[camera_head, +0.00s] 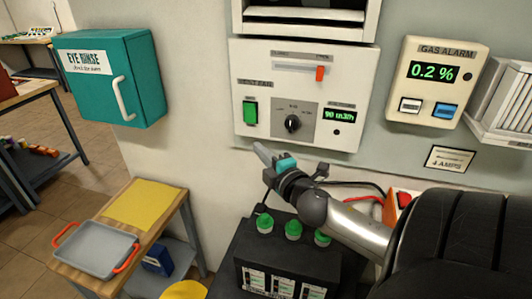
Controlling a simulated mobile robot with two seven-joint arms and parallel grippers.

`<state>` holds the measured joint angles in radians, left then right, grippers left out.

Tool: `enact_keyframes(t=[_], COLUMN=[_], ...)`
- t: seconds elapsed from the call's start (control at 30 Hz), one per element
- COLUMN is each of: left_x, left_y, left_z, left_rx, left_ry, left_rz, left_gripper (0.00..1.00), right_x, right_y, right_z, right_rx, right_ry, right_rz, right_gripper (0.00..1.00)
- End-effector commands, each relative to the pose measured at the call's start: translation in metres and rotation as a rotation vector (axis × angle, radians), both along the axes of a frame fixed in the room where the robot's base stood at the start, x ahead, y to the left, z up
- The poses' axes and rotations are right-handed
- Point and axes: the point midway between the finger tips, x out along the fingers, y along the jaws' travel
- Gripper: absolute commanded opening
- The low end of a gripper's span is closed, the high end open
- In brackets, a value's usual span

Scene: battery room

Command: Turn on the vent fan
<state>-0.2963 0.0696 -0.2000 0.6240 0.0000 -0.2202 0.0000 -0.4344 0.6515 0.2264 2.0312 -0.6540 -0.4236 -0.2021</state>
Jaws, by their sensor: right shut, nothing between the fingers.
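The vent fan panel (345,105) is a white box on the wall at the upper middle. A green rocker switch (250,113) sits at its lower left. A black round knob (292,123) is right of the switch, and a lit green display (338,115) reads about 90 m3/h. A slider with a red handle (320,73) is near the top, with the handle at the right end. My right gripper (262,153) is shut and empty, just below the panel's lower edge in the picture, pointing up and left; contact cannot be told. My left gripper is out of view.
A gas alarm (437,82) reading 0.2 % is at the right. A teal eye rinse box (112,78) hangs at the left. Below my right arm stands a black battery (268,247) with green caps. A grey tray (95,250) lies on a wooden table.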

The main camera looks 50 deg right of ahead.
Motion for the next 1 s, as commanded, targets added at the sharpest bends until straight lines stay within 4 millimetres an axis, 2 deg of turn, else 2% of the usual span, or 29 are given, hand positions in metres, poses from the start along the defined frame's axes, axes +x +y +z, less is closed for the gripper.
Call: enact_keyframes(t=[0.1, 0.3, 1.0], left_x=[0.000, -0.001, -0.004], left_y=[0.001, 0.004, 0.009], left_z=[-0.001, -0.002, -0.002], left_rx=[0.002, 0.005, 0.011], left_ry=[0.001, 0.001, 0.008], left_rz=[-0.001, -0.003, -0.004], left_gripper=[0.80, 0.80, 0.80], right_x=[-0.013, -0.023, -0.024], right_y=[0.004, 0.007, 0.007], right_z=[-0.002, -0.002, -0.002], right_rx=[0.002, 0.001, 0.000], right_ry=[0.000, 0.000, 0.000], right_rz=[0.000, 0.000, 0.000], right_gripper=[0.00, 0.00, 0.00])
